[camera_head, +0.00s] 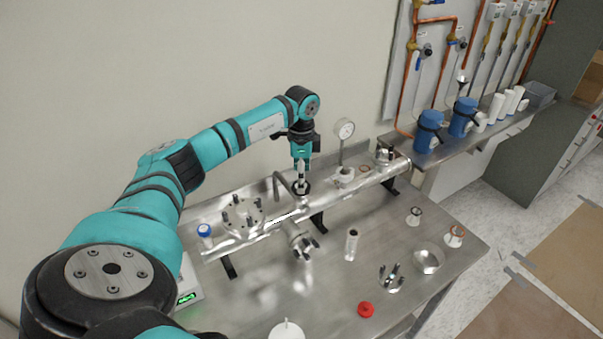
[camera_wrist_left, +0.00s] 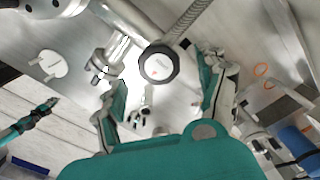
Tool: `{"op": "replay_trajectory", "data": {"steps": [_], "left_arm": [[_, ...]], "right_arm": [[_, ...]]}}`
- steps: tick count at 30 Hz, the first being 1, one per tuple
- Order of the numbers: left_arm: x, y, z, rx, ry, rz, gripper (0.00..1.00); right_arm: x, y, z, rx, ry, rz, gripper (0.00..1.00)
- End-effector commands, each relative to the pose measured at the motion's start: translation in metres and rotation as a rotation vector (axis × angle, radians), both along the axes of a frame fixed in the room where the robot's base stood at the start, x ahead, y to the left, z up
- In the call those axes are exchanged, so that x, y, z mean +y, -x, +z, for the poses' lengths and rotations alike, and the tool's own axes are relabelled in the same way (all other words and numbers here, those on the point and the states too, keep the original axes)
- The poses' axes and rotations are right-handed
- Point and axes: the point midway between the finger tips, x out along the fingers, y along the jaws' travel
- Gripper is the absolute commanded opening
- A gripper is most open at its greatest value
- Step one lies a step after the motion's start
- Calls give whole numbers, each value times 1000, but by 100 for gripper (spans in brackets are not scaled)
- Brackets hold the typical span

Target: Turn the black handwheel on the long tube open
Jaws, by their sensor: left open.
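The black handwheel (camera_head: 302,188) sits on top of the long shiny tube (camera_head: 255,235) near its middle. In the left wrist view the handwheel (camera_wrist_left: 158,65) is a black ring with a pale centre and a small red mark. My left gripper (camera_head: 302,172) points down just above it. In the left wrist view the open fingers of my left gripper (camera_wrist_left: 165,80) stand on either side of the handwheel, with gaps that look clear. A teal and black arm part, likely my right arm, shows small at the left edge there; its jaws are too small to read.
A bent metal pipe (camera_head: 281,186) rises close left of the handwheel. A dial gauge (camera_head: 344,130) stands on the tube to the right. A red cap (camera_head: 366,309), a metal bowl (camera_head: 428,261) and loose fittings lie on the steel table (camera_head: 330,285). Blue containers (camera_head: 428,130) stand on the back shelf.

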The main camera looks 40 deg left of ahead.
Motion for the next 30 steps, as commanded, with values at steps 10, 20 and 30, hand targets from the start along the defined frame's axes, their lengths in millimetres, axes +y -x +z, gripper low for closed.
{"op": "replay_trajectory", "data": {"steps": [10, 20, 30], "left_arm": [[0, -1, 72, -4, 0, 1, 74], [0, 0, 90, 0, 0, 1, 74], [0, 0, 90, -1, -1, 1, 74]], "right_arm": [[0, 0, 0, 1, 0, 0, 0], [0, 0, 0, 1, 0, 0, 0], [0, 0, 0, 1, 0, 0, 0]]}}
